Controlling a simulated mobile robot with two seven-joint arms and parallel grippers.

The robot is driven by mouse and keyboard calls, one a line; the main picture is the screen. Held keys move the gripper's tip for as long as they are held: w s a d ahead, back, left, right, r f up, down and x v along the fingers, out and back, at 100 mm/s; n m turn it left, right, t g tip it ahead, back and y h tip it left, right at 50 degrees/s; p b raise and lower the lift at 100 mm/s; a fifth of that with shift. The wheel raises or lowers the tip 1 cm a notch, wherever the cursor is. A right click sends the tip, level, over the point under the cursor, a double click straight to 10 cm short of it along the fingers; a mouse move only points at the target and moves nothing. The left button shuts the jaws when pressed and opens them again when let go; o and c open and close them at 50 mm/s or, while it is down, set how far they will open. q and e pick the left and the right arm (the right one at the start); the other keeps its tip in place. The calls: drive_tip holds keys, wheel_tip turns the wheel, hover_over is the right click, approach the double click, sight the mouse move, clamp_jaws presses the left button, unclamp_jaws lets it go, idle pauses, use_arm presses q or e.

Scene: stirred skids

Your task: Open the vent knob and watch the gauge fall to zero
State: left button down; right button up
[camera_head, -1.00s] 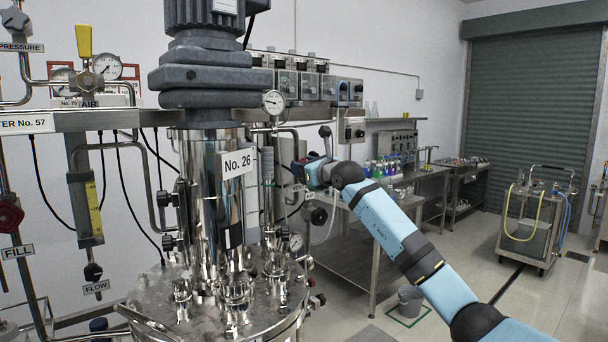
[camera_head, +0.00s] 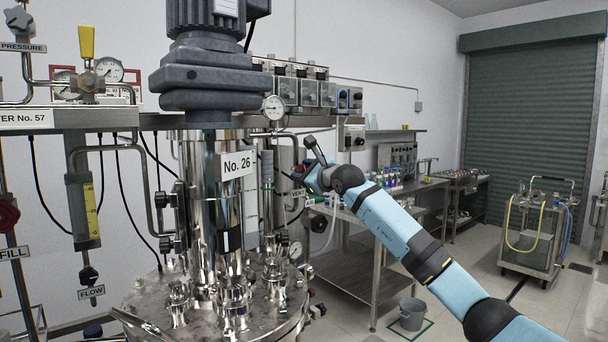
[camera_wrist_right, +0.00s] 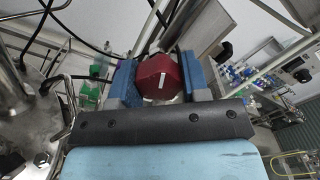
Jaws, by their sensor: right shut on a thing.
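My right gripper (camera_wrist_right: 162,82) is shut on a red knob (camera_wrist_right: 160,78) with a white mark on its face, seen in the right wrist view between the blue fingers. In the head view the right gripper (camera_head: 298,172) is small and partly lost against the pipework right of the steel column; the knob is hard to make out there. A round white dial gauge (camera_head: 274,107) stands above it, and a second gauge (camera_head: 295,250) sits lower. Their needles are too small to read. I cannot tell which gauge belongs to the knob. My left gripper is not in view.
The steel vessel (camera_head: 150,300) with the No. 26 column (camera_head: 205,180) stands left of my right arm. A bench (camera_head: 375,235) is behind the arm, with a bucket (camera_head: 412,313) on the floor. A trolley (camera_head: 535,230) stands at right; floor between is clear.

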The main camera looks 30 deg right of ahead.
drive_tip(key=o, duration=0.9)
drive_tip(key=shift+s, duration=0.1)
drive_tip(key=shift+s+f, duration=0.1)
drive_tip(key=shift+s, duration=0.2)
drive_tip(key=s+b, duration=0.1)
drive_tip(key=s, duration=0.3)
drive_tip(key=s+b, duration=0.1)
drive_tip(key=s, duration=0.3)
drive_tip(key=s+d+b, duration=0.1)
drive_tip(key=s, duration=0.4)
